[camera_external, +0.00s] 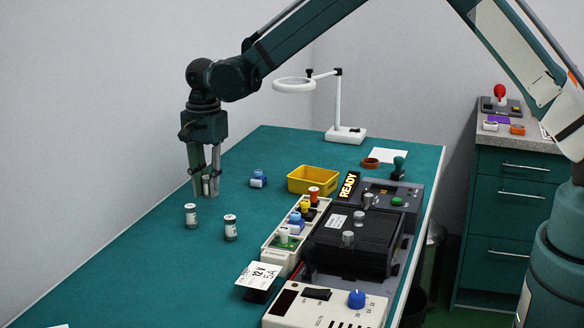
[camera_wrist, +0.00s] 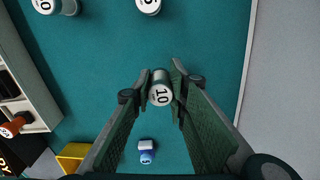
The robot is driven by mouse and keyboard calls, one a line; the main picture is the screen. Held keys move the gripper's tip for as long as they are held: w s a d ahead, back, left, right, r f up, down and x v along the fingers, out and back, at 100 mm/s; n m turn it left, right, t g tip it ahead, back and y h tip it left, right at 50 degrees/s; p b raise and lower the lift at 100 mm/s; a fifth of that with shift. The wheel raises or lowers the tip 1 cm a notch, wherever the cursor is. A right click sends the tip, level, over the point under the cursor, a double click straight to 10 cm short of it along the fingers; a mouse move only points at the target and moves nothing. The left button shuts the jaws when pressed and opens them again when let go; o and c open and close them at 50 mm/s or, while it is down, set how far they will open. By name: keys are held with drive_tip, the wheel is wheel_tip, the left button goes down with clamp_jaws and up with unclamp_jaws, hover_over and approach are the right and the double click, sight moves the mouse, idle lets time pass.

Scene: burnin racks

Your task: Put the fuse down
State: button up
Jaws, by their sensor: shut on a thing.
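My gripper (camera_external: 206,180) points straight down over the left part of the green table, its fingers shut on a fuse. A blue fuse (camera_external: 258,179) is to the right of my gripper.
A yellow bin (camera_external: 313,181) stands farther right. Beside it are a white rack (camera_external: 271,252) holding coloured fuses and a dark machine with a READY sign (camera_external: 348,186). A magnifier lamp (camera_external: 345,135) stands behind.

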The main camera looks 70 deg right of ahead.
sight(208, 193)
drive_tip(key=shift+f, duration=1.8)
drive_tip(key=shift+f, duration=0.15)
drive_tip(key=o, duration=0.9)
wheel_tip(208, 193, up, 12)
drive_tip(key=shift+r, duration=0.15)
drive_tip(key=shift+r, duration=0.1)
